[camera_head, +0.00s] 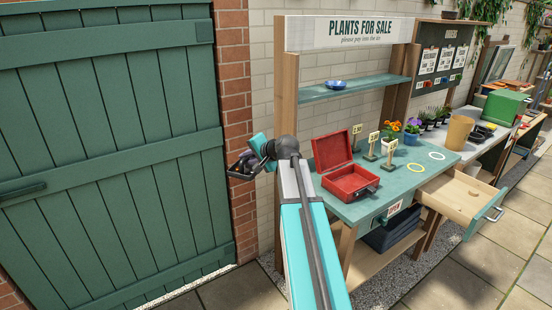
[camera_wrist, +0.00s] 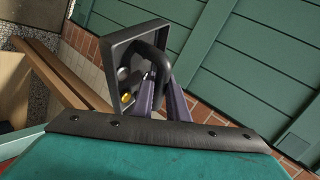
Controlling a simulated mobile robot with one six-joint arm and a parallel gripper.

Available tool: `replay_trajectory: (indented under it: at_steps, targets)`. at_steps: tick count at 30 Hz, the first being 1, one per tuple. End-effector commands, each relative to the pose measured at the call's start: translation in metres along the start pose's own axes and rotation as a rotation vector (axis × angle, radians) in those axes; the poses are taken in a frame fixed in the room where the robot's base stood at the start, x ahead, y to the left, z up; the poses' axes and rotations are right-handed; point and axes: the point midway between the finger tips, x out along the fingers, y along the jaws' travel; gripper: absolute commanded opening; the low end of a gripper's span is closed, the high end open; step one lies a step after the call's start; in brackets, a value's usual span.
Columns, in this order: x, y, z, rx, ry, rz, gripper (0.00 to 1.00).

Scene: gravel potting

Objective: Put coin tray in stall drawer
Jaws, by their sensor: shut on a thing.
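The coin tray (camera_wrist: 112,62) is a dark square tray with a few coins inside, and it stands tilted on edge in the wrist view. My gripper (camera_wrist: 160,88) is shut on the tray by its dark curved handle. In the head view my gripper (camera_head: 246,164) is in the air left of the stall, in front of the brick pillar, and the tray there is small and dark. The stall drawer (camera_head: 458,196) is a light wooden drawer with a metal handle, pulled open at the stall's right front, far right of my gripper. Part of its inside shows.
An open red cash box (camera_head: 350,182) sits on the green stall table (camera_head: 400,172). Small price signs (camera_head: 372,145), flower pots and two rings lie behind and right of it. A shelf (camera_head: 350,90) with a blue bowl hangs above. A green door (camera_head: 100,150) fills the left.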

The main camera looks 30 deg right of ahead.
Motion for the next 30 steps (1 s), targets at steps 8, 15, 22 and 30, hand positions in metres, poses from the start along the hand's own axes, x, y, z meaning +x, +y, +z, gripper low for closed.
replay_trajectory:
  at_steps: [8,15,22,30]
  targets:
    - [0.020,-0.050,0.086,-0.042,-0.063,-0.014,0.00]
    - [0.028,-0.084,0.158,-0.063,-0.098,-0.019,0.00]
    - [0.025,-0.109,0.220,-0.064,-0.101,-0.017,0.00]
    - [0.011,-0.127,0.264,-0.014,-0.017,-0.001,0.00]
